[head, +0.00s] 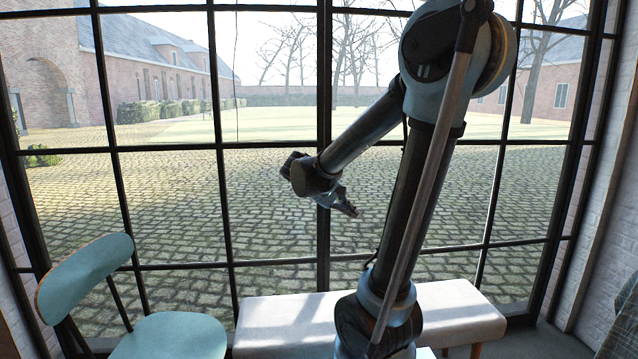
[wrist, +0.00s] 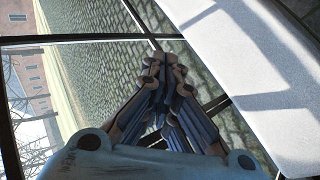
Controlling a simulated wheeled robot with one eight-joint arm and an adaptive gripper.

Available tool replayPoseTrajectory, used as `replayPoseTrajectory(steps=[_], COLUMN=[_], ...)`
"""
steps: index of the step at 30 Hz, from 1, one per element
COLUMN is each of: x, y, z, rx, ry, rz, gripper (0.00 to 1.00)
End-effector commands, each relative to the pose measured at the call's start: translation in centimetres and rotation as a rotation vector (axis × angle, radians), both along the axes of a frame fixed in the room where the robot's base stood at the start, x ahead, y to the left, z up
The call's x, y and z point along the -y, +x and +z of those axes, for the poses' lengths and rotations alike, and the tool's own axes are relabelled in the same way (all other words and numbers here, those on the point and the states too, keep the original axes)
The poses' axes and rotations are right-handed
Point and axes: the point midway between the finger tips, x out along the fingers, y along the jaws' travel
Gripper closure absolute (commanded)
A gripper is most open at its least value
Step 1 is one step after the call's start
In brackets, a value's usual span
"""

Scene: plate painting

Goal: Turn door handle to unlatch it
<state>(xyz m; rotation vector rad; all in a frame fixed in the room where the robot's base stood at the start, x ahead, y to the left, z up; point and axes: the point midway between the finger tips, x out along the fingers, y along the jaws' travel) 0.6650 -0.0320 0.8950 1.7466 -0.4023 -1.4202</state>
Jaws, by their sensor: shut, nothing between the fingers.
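My gripper (head: 347,209) hangs in the air in front of the tall black-framed window (head: 323,80), pointing down and to the right in the head view. In the wrist view its fingers (wrist: 160,58) come together at the tips, and nothing shows between them. I cannot make out a door handle in either view. No door that I can identify shows either; the black frame bars enclose glass panes. The gripper appears apart from everything around it.
A white cushioned bench (head: 460,308) stands below the window, and fills the right of the wrist view (wrist: 275,85). A teal chair (head: 85,275) stands at the lower left. White brick walls (head: 612,190) flank the window. A cobbled courtyard (head: 180,200) lies beyond the glass.

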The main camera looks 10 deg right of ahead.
Motion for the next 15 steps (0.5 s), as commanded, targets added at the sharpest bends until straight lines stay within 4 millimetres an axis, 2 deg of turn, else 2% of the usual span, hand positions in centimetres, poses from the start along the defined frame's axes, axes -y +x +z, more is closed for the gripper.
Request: replayPoseTrajectory(steps=[6, 15], x=[-2.4, -6.6], y=[4.3, 9.3], z=[1.6, 3.3], rx=[0.040, 0.113], ry=[-0.126, -0.297], rz=[0.039, 0.086], gripper=[1.00, 1.00])
